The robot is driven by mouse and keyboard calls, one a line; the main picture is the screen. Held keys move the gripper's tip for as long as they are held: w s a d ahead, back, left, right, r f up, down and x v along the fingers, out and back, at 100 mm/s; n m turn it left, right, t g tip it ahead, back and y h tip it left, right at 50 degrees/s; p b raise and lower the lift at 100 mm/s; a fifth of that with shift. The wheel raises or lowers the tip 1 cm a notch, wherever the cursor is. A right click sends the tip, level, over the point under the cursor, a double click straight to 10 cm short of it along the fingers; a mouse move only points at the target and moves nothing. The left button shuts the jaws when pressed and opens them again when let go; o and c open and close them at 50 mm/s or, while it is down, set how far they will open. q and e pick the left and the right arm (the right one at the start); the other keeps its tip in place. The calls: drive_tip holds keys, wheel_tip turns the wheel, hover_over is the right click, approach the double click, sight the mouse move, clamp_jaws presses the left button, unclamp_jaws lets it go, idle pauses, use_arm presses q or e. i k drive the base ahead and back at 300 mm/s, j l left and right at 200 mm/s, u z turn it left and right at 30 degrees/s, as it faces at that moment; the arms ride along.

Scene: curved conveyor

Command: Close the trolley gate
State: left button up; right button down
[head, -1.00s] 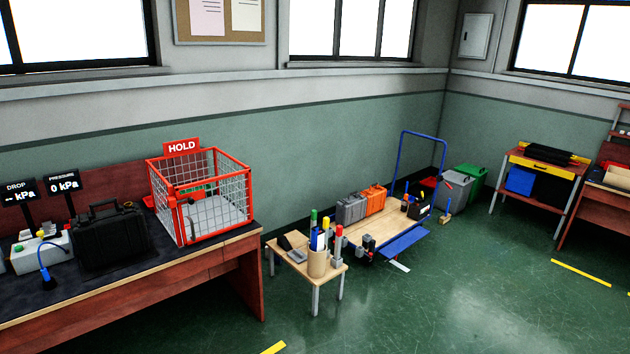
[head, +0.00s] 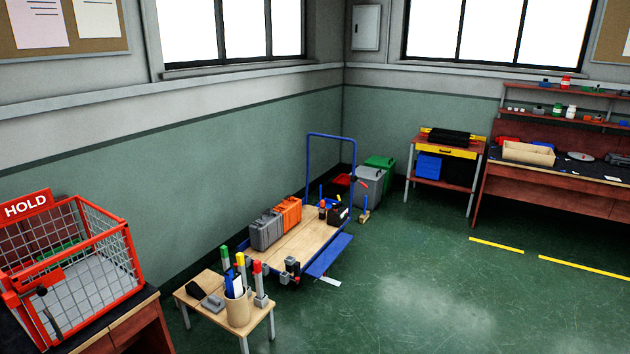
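The trolley (head: 283,240) stands on the floor against the green wall, with a wooden deck and a blue push handle (head: 331,135) at its far end. A blue flap (head: 329,255), which looks like the gate, lies folded out low along the trolley's right side. A grey case (head: 266,232) and an orange case (head: 288,213) stand on the deck, with dark tools (head: 338,215) near the handle. A small black and red device (head: 292,268) is at the trolley's near corner. Neither of my grippers shows in the head view.
A small wooden table (head: 207,291) with a pen cup stands just before the trolley. A red HOLD cage (head: 75,270) sits on the bench at left. Grey (head: 368,187) and green bins stand behind the trolley. The floor to the right (head: 420,270) is clear.

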sight(322, 264)
drive_tip(key=i+l+z, duration=0.2)
drive_tip(key=i+z, duration=0.25)
drive_tip(key=i, duration=0.25)
drive_tip(key=i+z, duration=0.5)
drive_tip(key=i, duration=0.2)
drive_tip(key=i+j+u, duration=0.15)
drive_tip(key=i+u, duration=0.2)
drive_tip(key=i, duration=0.55)
drive_tip(key=i+u, duration=0.4)
drive_tip(key=i, duration=0.5)
drive_tip(key=i+j+z, duration=0.15)
drive_tip(key=i+j, duration=0.3)
drive_tip(key=i, duration=0.25)
drive_tip(key=i+j+z, duration=0.15)
drive_tip(key=i+j, duration=0.4)
drive_tip(key=i, duration=0.15)
